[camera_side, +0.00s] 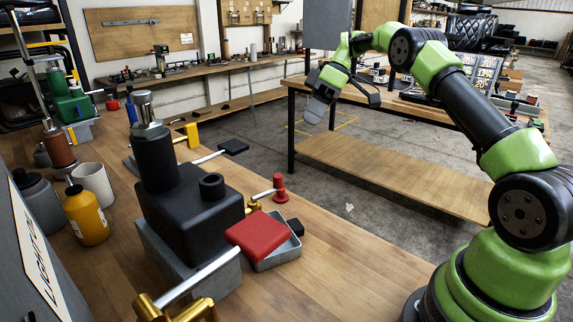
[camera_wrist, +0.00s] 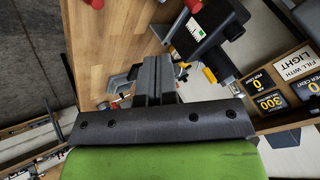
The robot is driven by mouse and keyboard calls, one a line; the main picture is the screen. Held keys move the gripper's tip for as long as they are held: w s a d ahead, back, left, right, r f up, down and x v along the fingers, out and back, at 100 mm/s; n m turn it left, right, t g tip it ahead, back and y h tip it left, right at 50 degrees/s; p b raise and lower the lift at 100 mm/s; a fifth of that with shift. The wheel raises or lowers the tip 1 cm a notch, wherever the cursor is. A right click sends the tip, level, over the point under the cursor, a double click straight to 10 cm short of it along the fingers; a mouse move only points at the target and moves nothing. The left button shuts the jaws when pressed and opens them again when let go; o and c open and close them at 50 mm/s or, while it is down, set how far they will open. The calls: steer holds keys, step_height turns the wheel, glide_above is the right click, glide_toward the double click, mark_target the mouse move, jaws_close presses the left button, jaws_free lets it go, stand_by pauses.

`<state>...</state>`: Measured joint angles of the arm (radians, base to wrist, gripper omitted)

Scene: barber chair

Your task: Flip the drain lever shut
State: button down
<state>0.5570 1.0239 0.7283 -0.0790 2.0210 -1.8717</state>
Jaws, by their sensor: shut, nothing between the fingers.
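A black unit (camera_side: 190,205) with a tall cylinder stands on a grey base on the wooden bench in the side view. Several levers stick out around it: one with a red knob (camera_side: 279,188) on a brass fitting, one with a black grip (camera_side: 233,146), and one with a yellow grip (camera_side: 192,135). No label shows which is the drain lever. My gripper (camera_side: 314,110) is raised, well apart from these levers, beyond the bench to the right. In the wrist view my gripper (camera_wrist: 153,72) is shut and empty.
A red pad on a metal tray (camera_side: 280,255) sits at the unit's front right. A yellow bottle (camera_side: 86,215) and white cup (camera_side: 93,184) stand left. The bench's front right is bare. The wrist view shows a black device (camera_wrist: 210,28) and labelled boxes (camera_wrist: 270,102).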

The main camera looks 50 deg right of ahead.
stand_by(0.3)
steer(key=a+f, duration=0.8)
steer(key=a, duration=0.1)
steer(key=shift+s+a, duration=0.2)
steer(key=shift+s, duration=0.25)
